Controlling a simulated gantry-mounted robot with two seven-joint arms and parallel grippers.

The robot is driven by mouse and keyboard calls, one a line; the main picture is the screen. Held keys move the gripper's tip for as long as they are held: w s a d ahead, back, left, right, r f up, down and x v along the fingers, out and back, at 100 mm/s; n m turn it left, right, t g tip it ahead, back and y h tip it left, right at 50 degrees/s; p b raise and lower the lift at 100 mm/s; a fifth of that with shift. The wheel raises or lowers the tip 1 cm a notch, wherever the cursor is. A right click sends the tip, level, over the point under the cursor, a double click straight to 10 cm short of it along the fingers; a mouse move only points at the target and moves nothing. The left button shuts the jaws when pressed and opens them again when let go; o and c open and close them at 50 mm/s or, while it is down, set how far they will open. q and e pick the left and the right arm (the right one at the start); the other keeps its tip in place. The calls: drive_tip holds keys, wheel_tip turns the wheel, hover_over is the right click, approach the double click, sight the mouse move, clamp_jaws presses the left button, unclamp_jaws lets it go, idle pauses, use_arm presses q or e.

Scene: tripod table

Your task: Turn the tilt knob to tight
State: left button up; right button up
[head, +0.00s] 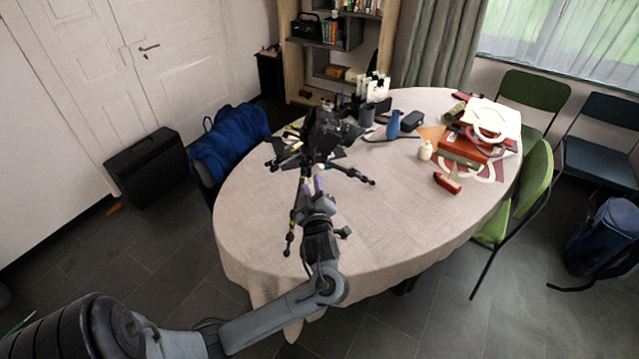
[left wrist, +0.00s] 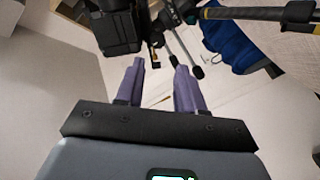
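A black camera (head: 325,130) sits on a small dark tripod (head: 360,175) on the oval table (head: 390,210). My left gripper (head: 318,184) reaches in from the front, just below the camera. In the left wrist view its two purple fingers (left wrist: 160,78) are apart with nothing between them. The camera body (left wrist: 112,28) is above the left finger there. A thin dark handle-like rod (left wrist: 182,45) with a black end is close to the right finger; I cannot tell if they touch. The tilt knob cannot be made out clearly. My right gripper is not in view.
Red boxes (head: 465,150) and a red object (head: 447,183) lie at the right. The table's front right is clear.

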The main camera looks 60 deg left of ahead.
sight(311, 163)
use_arm(q)
drive_tip(key=b+x, duration=0.1)
drive_tip(key=x, duration=0.2)
drive_tip(key=b+x, duration=0.1)
drive_tip(key=x, duration=0.3)
drive_tip(key=b+x, duration=0.1)
drive_tip(key=x, duration=0.3)
drive_tip(key=shift+w+a, duration=0.1)
drive_tip(key=shift+w, duration=0.3)
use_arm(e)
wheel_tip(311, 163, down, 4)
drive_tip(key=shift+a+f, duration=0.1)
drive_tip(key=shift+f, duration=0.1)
use_arm(q)
clamp_jaws()
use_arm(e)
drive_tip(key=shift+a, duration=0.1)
use_arm(q)
drive_tip(key=shift+r, duration=0.1)
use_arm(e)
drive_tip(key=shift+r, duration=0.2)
